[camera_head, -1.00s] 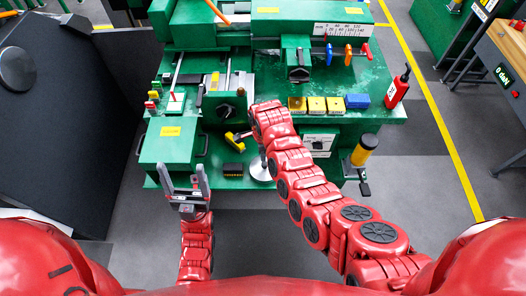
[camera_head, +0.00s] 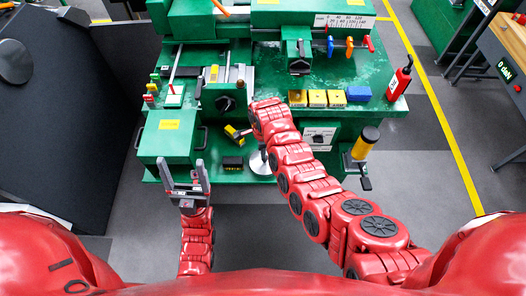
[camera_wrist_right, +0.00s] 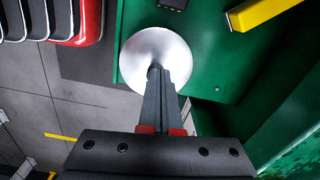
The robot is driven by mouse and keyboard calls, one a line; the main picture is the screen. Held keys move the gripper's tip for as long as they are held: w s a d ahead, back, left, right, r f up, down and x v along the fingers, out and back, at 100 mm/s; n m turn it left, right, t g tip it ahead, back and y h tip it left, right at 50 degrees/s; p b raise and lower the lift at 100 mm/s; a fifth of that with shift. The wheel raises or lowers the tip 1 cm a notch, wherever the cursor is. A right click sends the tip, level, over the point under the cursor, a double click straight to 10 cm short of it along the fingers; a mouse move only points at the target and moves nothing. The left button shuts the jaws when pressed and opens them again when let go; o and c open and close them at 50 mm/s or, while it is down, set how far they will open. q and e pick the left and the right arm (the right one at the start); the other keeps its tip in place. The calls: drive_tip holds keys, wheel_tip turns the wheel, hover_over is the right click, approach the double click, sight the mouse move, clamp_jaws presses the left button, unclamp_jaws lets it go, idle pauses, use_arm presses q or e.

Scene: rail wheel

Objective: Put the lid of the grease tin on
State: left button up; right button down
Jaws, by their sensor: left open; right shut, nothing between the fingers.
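A shiny silver disc (camera_wrist_right: 158,58), which looks like the lid, is by the front edge of the green shelf. It also shows in the head view (camera_head: 257,164). I cannot tell whether a tin is under it. My right gripper (camera_wrist_right: 155,70) points down at the disc's middle with its fingers together and nothing between them; its tips hide the centre, so contact is unclear. In the head view the right gripper (camera_head: 263,150) is partly hidden by its arm. My left gripper (camera_head: 184,165) is open and empty, in front of the green box at left.
A yellow-headed tool (camera_head: 236,132) and a small black and yellow block (camera_head: 232,163) lie left of the disc. A green box (camera_head: 168,140) stands at left. Yellow boxes (camera_head: 317,98), a blue block (camera_head: 358,94) and a red bottle (camera_head: 399,82) stand behind at right. A yellow cylinder (camera_head: 365,143) is at right.

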idle(0.3)
drive_tip(key=shift+r+p, duration=0.55)
drive_tip(key=shift+r, duration=1.45)
drive_tip(key=shift+s+f, duration=0.1)
